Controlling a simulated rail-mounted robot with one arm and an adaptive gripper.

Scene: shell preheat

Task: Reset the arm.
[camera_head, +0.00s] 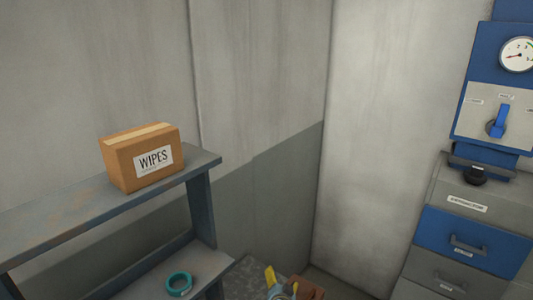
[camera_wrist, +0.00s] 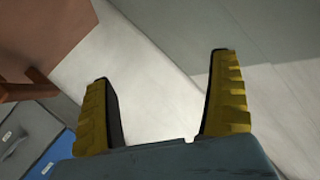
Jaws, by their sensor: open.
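My gripper (camera_wrist: 165,75) shows in the wrist view with its two yellow ridged fingers spread wide apart. Nothing is between the fingers; only pale wall or floor surface shows behind them.
A cardboard box marked WIPES (camera_head: 142,157) sits on a grey shelf (camera_head: 70,212) at left. A teal ring (camera_head: 179,284) lies on the lower shelf. At right stand a drawer cabinet (camera_head: 468,205) and a blue panel with a gauge (camera_head: 518,54).

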